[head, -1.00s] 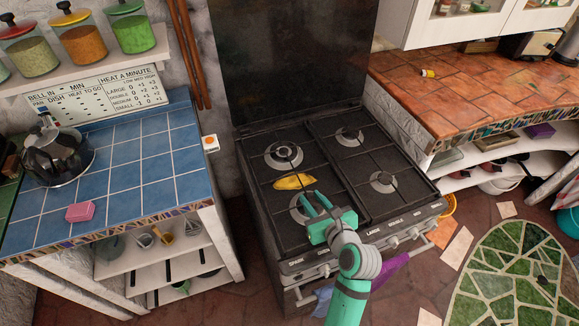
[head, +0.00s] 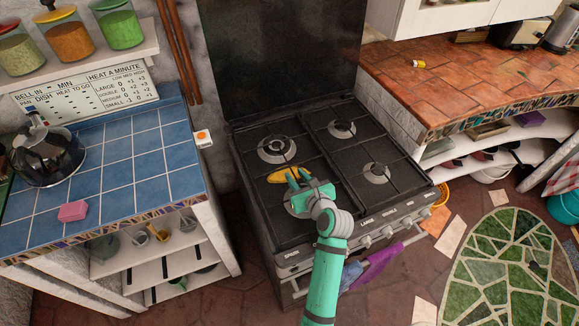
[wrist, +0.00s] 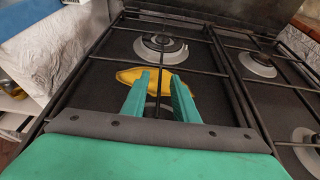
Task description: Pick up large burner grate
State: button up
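The stove's left side has a dark thin-barred grate (wrist: 215,74) over a back burner (head: 276,149) and a front burner. Which part the task calls the large burner grate I cannot tell. A yellow, elongated object (wrist: 140,76) lies at the left grate, between the two burners; it also shows in the head view (head: 280,177). My green gripper (head: 298,172) is over the front left burner, fingers pointing toward the back. In the wrist view, the two fingers (wrist: 160,75) are apart with the tips near the yellow object. Contact with the grate is unclear.
The right half of the stove has its own grate and burners (head: 376,172). Knobs (head: 390,230) line the front. A blue tiled counter (head: 130,165) with a pink block (head: 72,211) and kettle (head: 45,155) stands left. A terracotta-tiled counter (head: 450,85) stands right.

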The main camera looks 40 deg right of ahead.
jog(key=shift+c, duration=0.4)
grip_shut()
dwell(0.9)
jog(key=shift+r, duration=0.2)
